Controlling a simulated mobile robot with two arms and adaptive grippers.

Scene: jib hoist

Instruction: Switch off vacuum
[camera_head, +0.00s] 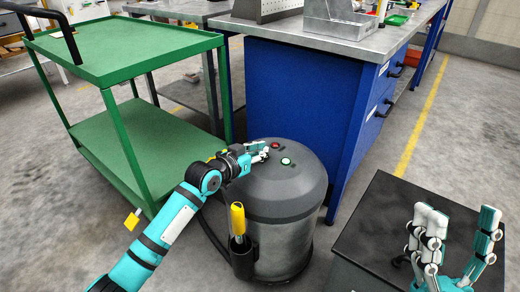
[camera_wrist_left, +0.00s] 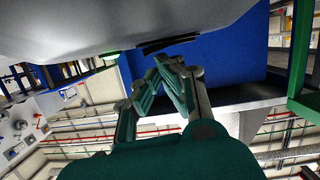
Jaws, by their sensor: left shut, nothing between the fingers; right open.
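The vacuum (camera_head: 285,195) is a grey drum with a dark lid, standing on the floor in the middle of the head view. Its lid carries a red button (camera_head: 275,146) and a green button (camera_head: 286,161) in a pale ring. My left gripper (camera_head: 264,151) is shut and empty at the lid, just left of the two buttons; whether it touches the lid is unclear. In the left wrist view its closed fingertips (camera_wrist_left: 172,62) are close to the grey lid (camera_wrist_left: 100,22), with a green spot at the lid's edge. My right gripper (camera_head: 460,212) is open and empty at lower right.
A green two-shelf cart (camera_head: 125,45) stands at left. A blue workbench (camera_head: 300,85) stands close behind the vacuum. A black-topped table (camera_head: 375,225) is at lower right, below my right gripper. A yellow-handled tool (camera_head: 238,218) sits in a holder on the vacuum's side.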

